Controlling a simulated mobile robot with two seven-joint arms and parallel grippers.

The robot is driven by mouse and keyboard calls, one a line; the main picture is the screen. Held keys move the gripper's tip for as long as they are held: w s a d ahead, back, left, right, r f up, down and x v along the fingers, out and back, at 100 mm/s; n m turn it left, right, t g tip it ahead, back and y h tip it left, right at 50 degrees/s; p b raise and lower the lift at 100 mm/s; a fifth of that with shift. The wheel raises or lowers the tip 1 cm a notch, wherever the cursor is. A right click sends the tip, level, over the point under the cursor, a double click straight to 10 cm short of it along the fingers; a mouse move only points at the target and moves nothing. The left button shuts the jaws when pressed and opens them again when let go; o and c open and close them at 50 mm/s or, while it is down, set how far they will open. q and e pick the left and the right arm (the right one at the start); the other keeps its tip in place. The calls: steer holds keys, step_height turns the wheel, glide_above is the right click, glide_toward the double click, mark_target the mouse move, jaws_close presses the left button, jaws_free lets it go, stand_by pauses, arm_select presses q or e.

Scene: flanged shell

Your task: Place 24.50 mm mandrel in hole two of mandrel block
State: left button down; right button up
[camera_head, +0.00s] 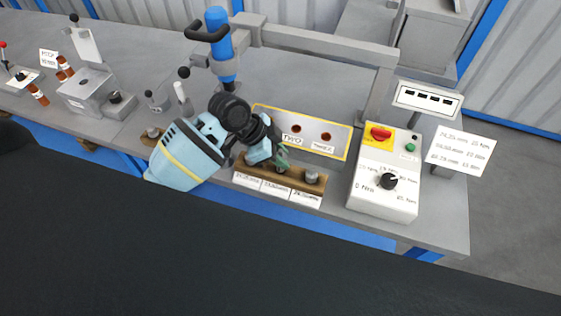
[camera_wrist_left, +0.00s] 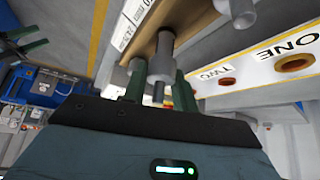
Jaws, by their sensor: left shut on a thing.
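My left gripper (camera_head: 277,158) is at the middle of the wooden mandrel rack. It is shut on a grey mandrel, which shows between the two fingers in the left wrist view (camera_wrist_left: 160,62). This looks like the middle, 24.50 mm mandrel, upright at the rack; I cannot tell whether its foot is still seated. The mandrel block (camera_head: 342,149), yellow-edged, stands just behind the rack. Its hole two (camera_head: 296,128) looks empty; in the left wrist view hole two (camera_wrist_left: 228,81) is right of the fingers. My right gripper is not in view.
Another mandrel (camera_head: 311,177) stands right of the gripper, and one more (camera_wrist_left: 240,11) is close by in the wrist view. The rack (camera_head: 242,167) carries white labels. A control box (camera_head: 385,190) stands to the right. A blue-handled tool (camera_head: 218,40) rises behind my arm.

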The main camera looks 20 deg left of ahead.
arm_select(q)
steer(key=shift+f, duration=1.7)
steer(key=shift+f, duration=0.15)
steer(key=c, duration=1.1)
jaws_free()
steer(key=shift+r, duration=0.25)
steer(key=v, duration=1.2)
steer(key=shift+p, duration=0.4)
steer(key=shift+f, duration=0.15)
